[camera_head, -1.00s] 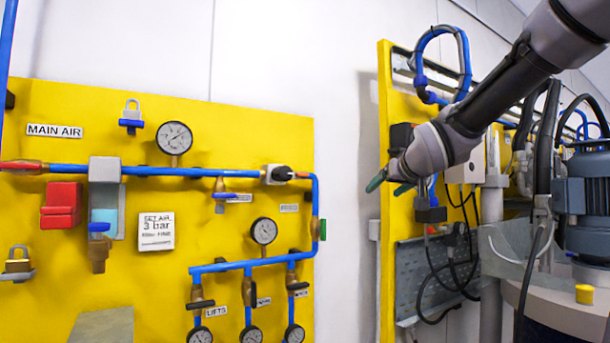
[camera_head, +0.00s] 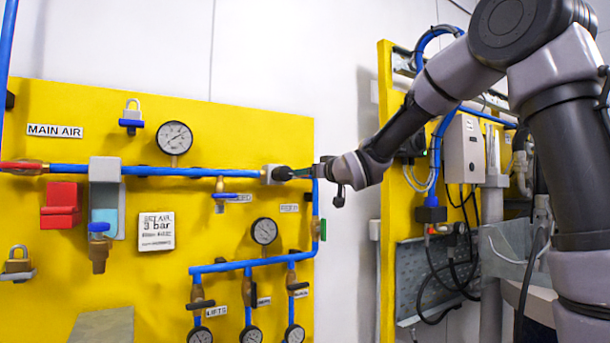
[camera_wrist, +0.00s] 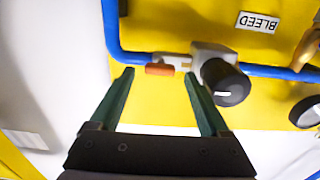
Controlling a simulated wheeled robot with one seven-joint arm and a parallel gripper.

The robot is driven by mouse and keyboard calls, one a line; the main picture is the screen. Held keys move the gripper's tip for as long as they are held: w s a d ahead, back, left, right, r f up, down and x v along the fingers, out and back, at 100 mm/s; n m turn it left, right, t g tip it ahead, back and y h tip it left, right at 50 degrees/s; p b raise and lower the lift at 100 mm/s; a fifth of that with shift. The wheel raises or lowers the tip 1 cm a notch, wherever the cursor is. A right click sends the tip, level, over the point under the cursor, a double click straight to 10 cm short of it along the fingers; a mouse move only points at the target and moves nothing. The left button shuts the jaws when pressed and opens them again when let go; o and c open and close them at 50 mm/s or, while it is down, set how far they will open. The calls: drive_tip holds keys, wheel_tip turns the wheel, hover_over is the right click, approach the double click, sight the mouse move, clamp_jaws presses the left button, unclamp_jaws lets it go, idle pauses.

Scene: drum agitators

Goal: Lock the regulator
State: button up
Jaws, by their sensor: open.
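The regulator is a pale block with a black knob (camera_head: 283,174), on the blue pipe at the right end of the main air line. In the wrist view the black knob (camera_wrist: 226,84) carries a white mark and lies just right of my right finger. My gripper (camera_head: 300,173) is at the knob in the head view, its fingers partly hidden behind it. Nothing is between the fingers that I can see held; contact with the knob is unclear.
The yellow panel (camera_head: 60,215) carries gauges, blue pipes and valves. A padlock (camera_head: 132,115) hangs at the top and another (camera_head: 18,262) at lower left. A BLEED label (camera_wrist: 257,22) shows in the wrist view. A second yellow panel (camera_head: 386,215) stands right, beyond a white wall gap.

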drive_tip(key=shift+x, duration=0.9)
clamp_jaws()
drive_tip(key=shift+m, duration=0.4)
drive_tip(key=shift+w+d+f+m, duration=0.1)
drive_tip(key=shift+f+m, duration=0.05)
drive_tip(key=shift+m, duration=4.05)
drive_tip(key=shift+w+d+f+m, duration=0.1)
drive_tip(key=shift+m, duration=4.4)
